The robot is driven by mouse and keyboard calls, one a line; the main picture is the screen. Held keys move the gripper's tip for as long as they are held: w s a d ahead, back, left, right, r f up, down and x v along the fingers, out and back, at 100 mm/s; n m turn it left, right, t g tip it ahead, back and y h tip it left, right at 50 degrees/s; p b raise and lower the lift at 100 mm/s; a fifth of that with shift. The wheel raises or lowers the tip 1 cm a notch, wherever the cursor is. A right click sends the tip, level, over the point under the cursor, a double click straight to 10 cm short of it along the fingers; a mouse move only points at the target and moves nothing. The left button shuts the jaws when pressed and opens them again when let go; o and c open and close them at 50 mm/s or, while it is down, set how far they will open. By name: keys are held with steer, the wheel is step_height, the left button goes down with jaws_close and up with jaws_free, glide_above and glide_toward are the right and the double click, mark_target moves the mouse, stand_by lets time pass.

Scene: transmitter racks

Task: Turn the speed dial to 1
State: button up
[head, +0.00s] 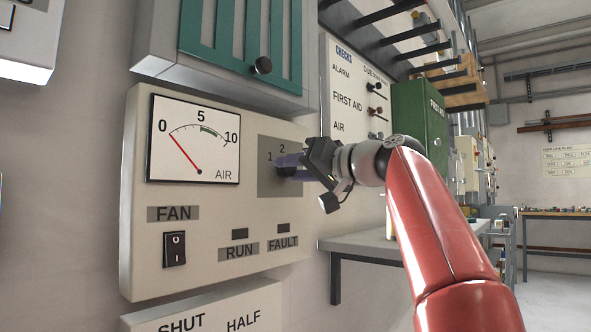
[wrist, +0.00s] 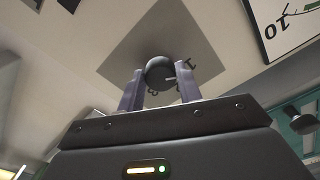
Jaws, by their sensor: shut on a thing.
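The speed dial is a round dark knob (wrist: 160,68) on a grey square plate (head: 268,186) of the cream fan panel (head: 205,270). The figures 1 and 2 show on the plate in the head view, where my gripper (head: 289,166) mostly hides the knob. In the wrist view, my gripper (wrist: 159,88) has one finger on each side of the knob and is shut on it. A small pale mark shows at the knob's edge, on the side of the printed figures. I cannot tell exactly which figure it points to.
The AIR gauge (head: 195,140) left of the dial has its red needle near 0. A FAN rocker switch (head: 174,249) and small RUN and FAULT windows sit below. A teal-slatted unit (head: 225,45) with a black knob hangs above. A green cabinet (head: 420,118) stands behind my arm.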

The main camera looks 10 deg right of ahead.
steer(key=shift+f, duration=0.1)
steer(key=o, duration=1)
steer(key=b+v, duration=0.1)
steer(key=v, duration=0.6)
steer(key=shift+s+d+b, duration=0.25)
steer(key=shift+s+b, duration=0.05)
